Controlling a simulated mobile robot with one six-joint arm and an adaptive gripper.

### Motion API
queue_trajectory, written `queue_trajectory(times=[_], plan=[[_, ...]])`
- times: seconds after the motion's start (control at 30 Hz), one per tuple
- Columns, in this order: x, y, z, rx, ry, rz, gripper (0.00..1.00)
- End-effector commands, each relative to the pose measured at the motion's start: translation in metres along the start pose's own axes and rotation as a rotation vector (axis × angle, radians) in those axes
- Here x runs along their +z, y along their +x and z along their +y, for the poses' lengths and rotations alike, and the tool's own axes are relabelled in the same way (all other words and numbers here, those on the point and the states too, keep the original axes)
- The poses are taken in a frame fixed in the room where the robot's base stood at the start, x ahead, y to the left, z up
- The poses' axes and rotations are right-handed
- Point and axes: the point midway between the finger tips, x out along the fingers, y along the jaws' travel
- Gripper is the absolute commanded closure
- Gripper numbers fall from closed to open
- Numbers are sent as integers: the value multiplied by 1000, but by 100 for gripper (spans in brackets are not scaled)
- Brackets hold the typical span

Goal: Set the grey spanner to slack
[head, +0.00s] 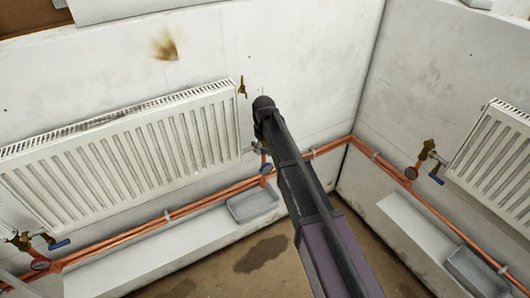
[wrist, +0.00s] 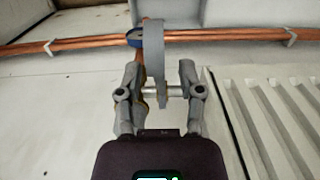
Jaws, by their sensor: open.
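A grey spanner (wrist: 153,50) shows in the wrist view as a flat lever, running upright in the picture across the copper pipes and down to a metal valve stem (wrist: 158,91). My gripper (wrist: 158,75) is open, with one finger on each side of the spanner's lower part. I see a gap on the right side; whether the left finger touches it I cannot tell. In the head view my arm covers the gripper and the spanner beside the left radiator's (head: 130,150) right end.
Copper pipes (head: 210,190) run along both walls. A blue-rimmed gauge (head: 265,169) sits beside my arm, above a grey tray (head: 252,206). A wet stain (head: 263,254) marks the floor.

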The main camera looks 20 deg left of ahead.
Motion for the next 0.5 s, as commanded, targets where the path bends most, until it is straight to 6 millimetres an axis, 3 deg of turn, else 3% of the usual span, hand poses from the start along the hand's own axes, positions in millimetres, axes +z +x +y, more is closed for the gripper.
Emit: queue_trajectory(times=[0.37,0.4,0.5], plan=[[0,2,0,0,0,0,51],[0,2,0,0,0,0,54],[0,2,0,0,0,0,84]])
